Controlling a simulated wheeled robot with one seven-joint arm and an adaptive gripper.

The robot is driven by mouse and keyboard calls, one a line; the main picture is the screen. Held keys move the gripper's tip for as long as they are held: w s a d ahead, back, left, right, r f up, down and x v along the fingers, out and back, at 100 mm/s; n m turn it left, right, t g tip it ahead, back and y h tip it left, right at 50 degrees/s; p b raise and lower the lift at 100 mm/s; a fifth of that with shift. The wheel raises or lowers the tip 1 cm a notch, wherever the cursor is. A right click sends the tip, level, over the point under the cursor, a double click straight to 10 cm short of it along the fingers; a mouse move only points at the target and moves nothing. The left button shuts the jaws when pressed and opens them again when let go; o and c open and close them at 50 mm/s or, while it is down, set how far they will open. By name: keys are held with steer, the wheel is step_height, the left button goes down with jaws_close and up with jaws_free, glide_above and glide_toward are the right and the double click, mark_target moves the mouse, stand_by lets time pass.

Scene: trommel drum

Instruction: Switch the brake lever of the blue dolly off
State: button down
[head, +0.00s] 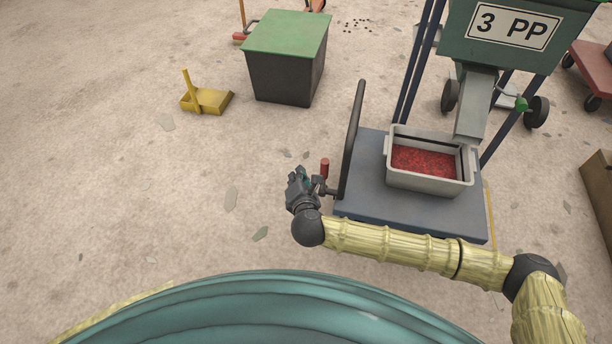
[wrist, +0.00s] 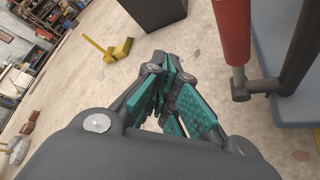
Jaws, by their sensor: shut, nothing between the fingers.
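The blue dolly (head: 365,205) stands right of centre in the head view, with a dark push handle (head: 352,135) on its left side. Its brake lever has a red grip (head: 324,168), standing upright just left of the handle. In the wrist view the red grip (wrist: 232,30) is large at the upper right, on a dark pivot beside the handle post (wrist: 300,50). My gripper (head: 301,178) is just left of the lever, apart from it in the wrist view. Its teal-padded fingers (wrist: 172,90) are shut with nothing between them.
A grey bin of red granules (head: 398,180) sits on the dolly under the chute of a green "3 PP" hopper (head: 462,45). A green-lidded box (head: 285,80) and a yellow dustpan (head: 210,100) stand farther back. The floor left of my gripper is clear.

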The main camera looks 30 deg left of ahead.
steer(key=s+d+p, duration=0.3)
steer(key=s+d, duration=0.3)
steer(key=d, duration=0.1)
steer(key=shift+s, duration=0.35)
steer(key=shift+d, duration=0.1)
